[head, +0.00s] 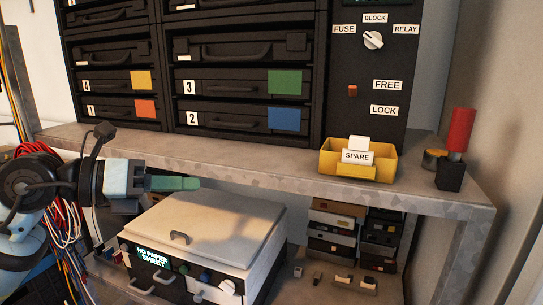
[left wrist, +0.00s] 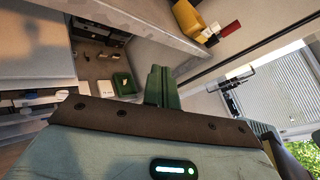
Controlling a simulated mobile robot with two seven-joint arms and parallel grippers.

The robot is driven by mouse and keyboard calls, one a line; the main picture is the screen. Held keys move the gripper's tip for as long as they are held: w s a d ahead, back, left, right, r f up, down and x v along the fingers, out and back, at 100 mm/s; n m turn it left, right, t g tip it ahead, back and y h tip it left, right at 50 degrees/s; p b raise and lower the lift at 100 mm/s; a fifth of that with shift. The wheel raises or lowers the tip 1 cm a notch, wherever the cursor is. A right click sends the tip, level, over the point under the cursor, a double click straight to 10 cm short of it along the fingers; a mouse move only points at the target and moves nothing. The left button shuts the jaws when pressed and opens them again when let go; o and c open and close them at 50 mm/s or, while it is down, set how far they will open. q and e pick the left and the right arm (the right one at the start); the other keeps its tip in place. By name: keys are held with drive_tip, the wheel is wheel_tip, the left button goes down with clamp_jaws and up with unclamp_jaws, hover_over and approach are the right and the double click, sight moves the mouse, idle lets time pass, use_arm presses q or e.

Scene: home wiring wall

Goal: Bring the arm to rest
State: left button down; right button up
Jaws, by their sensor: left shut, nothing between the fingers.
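My left gripper (head: 188,183) comes in from the left in the head view, its green fingers pointing right. The fingers are shut with nothing between them. It is in front of the grey metal shelf's front edge and above the white lidded device. In the left wrist view the same shut green fingers (left wrist: 157,84) stand at the centre. My right gripper is in neither view.
The white device (head: 215,225) shows "NO PAPER SHEET". The shelf (head: 270,165) carries black drawers (head: 215,85), a yellow SPARE bin (head: 334,170) and a red cylinder (head: 461,130). Coloured cables (head: 62,222) hang at left. A green bin (left wrist: 124,84) shows in the wrist view.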

use_arm(q)
drive_tip(key=s+d+f+n+h, duration=0.3)
drive_tip(key=f+n+h, duration=0.35)
drive_tip(key=f, duration=0.35)
drive_tip(key=s+a+f+n+t+y, duration=0.2)
drive_tip(key=f+n+t+y, duration=0.25)
drive_tip(key=f+n, duration=0.45)
drive_tip(key=s+a+f+n+t+y, duration=0.1)
drive_tip(key=a+f+n+t+y, duration=0.2)
drive_tip(key=f+n+y, duration=0.35)
drive_tip(key=s+a+f+n+t+y, duration=0.2)
drive_tip(key=f+n+t+y, duration=0.1)
drive_tip(key=f+n, duration=0.75)
drive_tip(key=s+a+f+n+g+y, duration=0.1)
drive_tip(key=s+f+n+g, duration=0.3)
drive_tip(key=s+f, duration=0.6)
drive_tip(key=s+a+f+n+g+y, duration=0.1)
drive_tip(key=s+f+n+g+y, duration=0.2)
drive_tip(key=s+f, duration=0.8)
drive_tip(key=shift+s+n+g+p, duration=0.4)
drive_tip(key=shift+s+g, duration=0.35)
drive_tip(key=shift+s, duration=0.3)
